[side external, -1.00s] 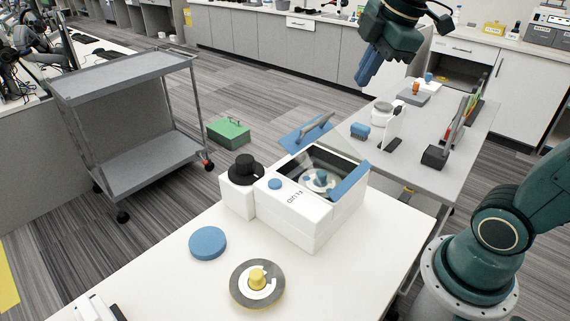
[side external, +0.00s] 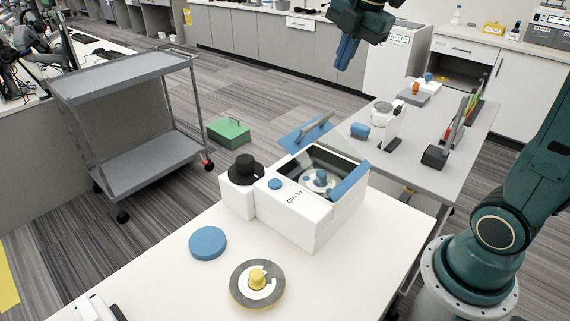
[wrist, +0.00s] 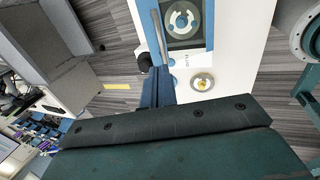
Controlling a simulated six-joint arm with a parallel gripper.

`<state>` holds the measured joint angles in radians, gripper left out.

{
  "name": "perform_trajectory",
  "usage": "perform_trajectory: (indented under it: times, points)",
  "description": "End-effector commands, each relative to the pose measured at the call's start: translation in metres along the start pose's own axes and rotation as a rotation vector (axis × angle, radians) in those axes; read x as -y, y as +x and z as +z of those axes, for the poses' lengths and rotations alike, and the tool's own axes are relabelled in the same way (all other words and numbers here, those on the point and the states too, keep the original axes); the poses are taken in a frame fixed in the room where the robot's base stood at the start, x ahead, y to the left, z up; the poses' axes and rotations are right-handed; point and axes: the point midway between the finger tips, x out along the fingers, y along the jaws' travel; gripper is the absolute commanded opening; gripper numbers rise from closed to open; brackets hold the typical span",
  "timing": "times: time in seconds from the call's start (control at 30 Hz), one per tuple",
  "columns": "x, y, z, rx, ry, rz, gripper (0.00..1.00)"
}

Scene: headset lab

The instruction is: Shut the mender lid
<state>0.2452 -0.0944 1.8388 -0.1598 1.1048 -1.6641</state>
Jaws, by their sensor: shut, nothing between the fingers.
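A ringed part shows inside the dark opening. My gripper (side external: 345,63) is shut and empty, high above and behind the mender, apart from it. In the wrist view, the blue fingers (wrist: 158,86) point toward the mender, with the handle (wrist: 160,37) beyond them.
A black knob (side external: 243,164) stands on a white block at the mender's left. A blue disc (side external: 208,243) and a grey disc with a yellow knob (side external: 257,286) lie in front. A side table (side external: 408,178) holds small items. A grey cart (side external: 140,153) and green box (side external: 229,132) stand on the floor.

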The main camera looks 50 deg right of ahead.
Motion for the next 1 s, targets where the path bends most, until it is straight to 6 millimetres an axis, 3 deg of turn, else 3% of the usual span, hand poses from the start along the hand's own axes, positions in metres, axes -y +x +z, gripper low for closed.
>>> perform_trajectory:
  times: [0.27, 0.7, 1.0]
  points:
    - [0.001, 0.031, 0.000, -0.001, 0.000, -0.003, 0.00]
    - [0.001, 0.098, 0.000, 0.000, 0.000, -0.004, 0.00]
    - [0.000, 0.128, 0.000, 0.001, 0.001, -0.001, 0.00]
